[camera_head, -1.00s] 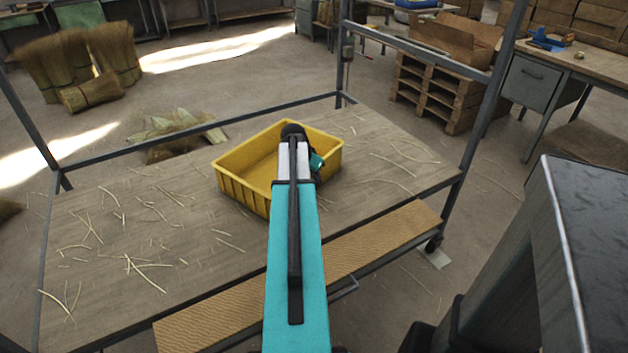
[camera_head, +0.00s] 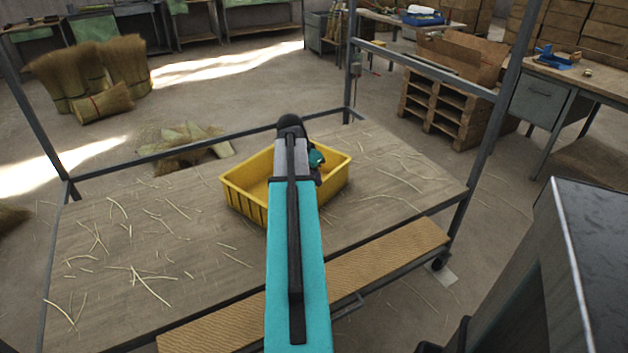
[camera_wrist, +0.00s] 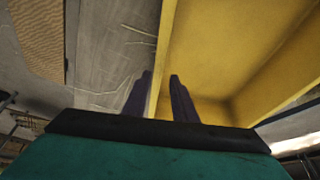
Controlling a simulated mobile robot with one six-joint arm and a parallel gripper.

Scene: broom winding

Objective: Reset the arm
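My arm reaches out over the workbench (camera_head: 120,285) and the yellow crate (camera_head: 243,199) standing on it. I cannot tell how far the fingers are from the rim. No object shows held between them. The visible part of the crate's inside looks empty.
Loose straws lie across the bench top. Metal frame posts (camera_head: 490,130) and a rear rail border the bench. A ribbed strip (camera_head: 390,262) runs along its front. Broom bundles (camera_head: 90,80) stand at the back left, and a wooden pallet (camera_head: 445,110) at the back right.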

